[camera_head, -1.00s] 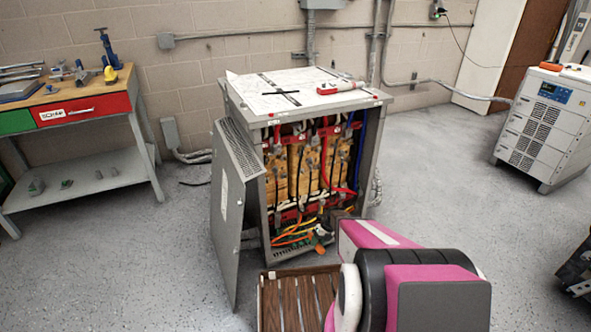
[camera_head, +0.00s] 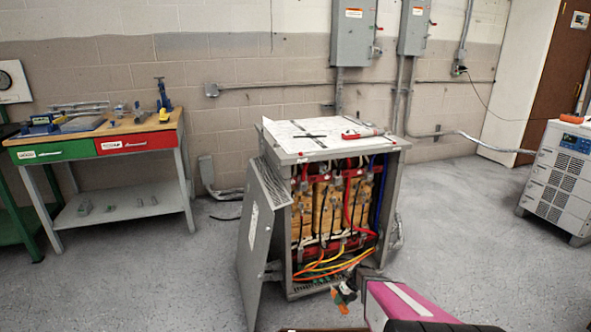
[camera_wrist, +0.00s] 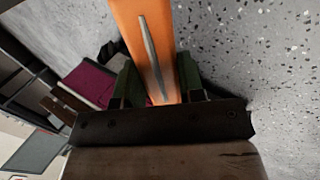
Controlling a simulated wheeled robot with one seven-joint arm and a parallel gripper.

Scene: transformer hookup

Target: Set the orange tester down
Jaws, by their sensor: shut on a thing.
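The orange tester (camera_wrist: 150,45) is between the two dark green fingers of my gripper (camera_wrist: 158,78) in the wrist view. It is an orange bar with a grey strip along it, and it reaches out of the top of that view. Speckled grey floor shows behind it. In the head view my gripper (camera_head: 346,290) is low in the middle, in front of the open transformer cabinet (camera_head: 246,240). A small orange part of the tester (camera_head: 341,306) shows below the fingers there. The rest of it is hidden or too small to make out.
Papers, a pen and a red-and-white tool (camera_head: 362,133) lie on the cabinet top (camera_head: 292,147). Its grey door stands open to the left. A workbench (camera_head: 60,222) with green and red drawers stands left. A white unit (camera_head: 560,170) stands right. Floor (camera_head: 450,220) between is clear.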

